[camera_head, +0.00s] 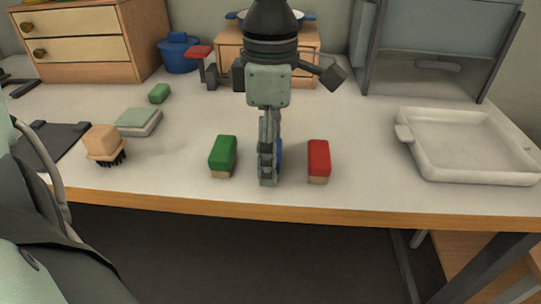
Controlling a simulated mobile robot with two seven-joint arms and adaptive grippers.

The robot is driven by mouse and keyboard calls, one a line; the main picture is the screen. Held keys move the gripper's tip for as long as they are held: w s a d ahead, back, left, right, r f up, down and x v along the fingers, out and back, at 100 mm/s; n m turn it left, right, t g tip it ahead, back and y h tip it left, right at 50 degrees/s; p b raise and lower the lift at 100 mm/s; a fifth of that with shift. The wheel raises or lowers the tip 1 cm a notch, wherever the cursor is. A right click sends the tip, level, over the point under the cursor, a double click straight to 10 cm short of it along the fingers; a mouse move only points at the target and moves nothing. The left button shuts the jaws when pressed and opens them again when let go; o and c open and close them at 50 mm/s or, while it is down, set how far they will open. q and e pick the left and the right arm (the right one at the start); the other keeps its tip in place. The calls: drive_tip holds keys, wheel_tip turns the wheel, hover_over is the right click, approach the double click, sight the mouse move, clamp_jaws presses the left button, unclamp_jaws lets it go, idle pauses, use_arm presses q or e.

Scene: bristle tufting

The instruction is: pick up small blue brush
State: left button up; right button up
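The small blue brush (279,156) is mostly hidden behind a gripper; only a blue sliver shows at the fingers' right edge. The gripper (268,168) points straight down at the brush, with its fingertips low near the tabletop. It appears to be my left one, as a link of mine shows along the left edge, but the joining part of the arm is out of frame. The fingers are seen edge-on, so I cannot tell whether they are open around the brush or shut on it. My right gripper is not in view.
A green brush (222,154) stands close left of the gripper, and a red brush (318,158) close right. A tan brush with dark bristles (104,144) is farther left. A white tray (409,150) is at right. The table's front edge (300,217) is near.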

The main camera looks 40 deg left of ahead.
use_arm(q)
drive_tip(key=c, duration=0.7)
drive_tip(key=shift+c, duration=0.2)
